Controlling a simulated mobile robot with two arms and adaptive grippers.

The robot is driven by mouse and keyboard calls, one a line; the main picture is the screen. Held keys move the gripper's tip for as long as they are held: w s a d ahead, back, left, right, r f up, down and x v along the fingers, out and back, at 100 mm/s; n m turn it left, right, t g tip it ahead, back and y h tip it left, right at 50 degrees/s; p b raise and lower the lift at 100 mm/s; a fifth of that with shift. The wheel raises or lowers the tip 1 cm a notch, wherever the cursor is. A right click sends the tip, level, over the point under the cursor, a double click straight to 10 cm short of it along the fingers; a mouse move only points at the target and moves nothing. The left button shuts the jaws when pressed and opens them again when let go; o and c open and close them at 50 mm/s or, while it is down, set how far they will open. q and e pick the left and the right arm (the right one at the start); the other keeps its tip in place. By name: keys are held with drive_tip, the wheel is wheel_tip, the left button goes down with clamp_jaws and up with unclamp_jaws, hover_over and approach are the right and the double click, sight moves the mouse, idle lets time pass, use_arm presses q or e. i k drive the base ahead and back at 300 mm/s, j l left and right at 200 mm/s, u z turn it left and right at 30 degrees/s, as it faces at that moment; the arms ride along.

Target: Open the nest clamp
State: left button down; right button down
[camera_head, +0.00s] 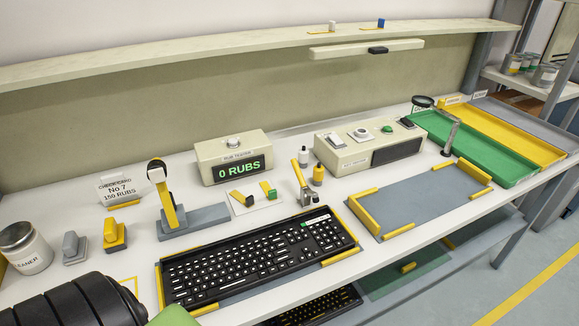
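The black keyboard (258,257) lies in a nest with yellow edge guides (341,256) at the front of the bench. At its back edge stands a small metal clamp (308,197) with a yellow handle (297,172) that points up and leans slightly left. The clamp's foot is close to the keyboard's rear edge; I cannot tell whether it presses on it. Neither of my grippers is clearly in view.
A lever device with a yellow arm (168,206) stands left of the clamp. An empty blue-grey mat (420,203) lies right. A dark ribbed shape (80,302) fills the lower left.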

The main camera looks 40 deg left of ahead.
sight(315, 195)
drive_tip(key=k+l, duration=0.25)
drive_tip(key=k, duration=0.25)
drive_tip(key=k+l+u, duration=0.1)
drive_tip(key=k, duration=0.4)
drive_tip(key=l, duration=0.1)
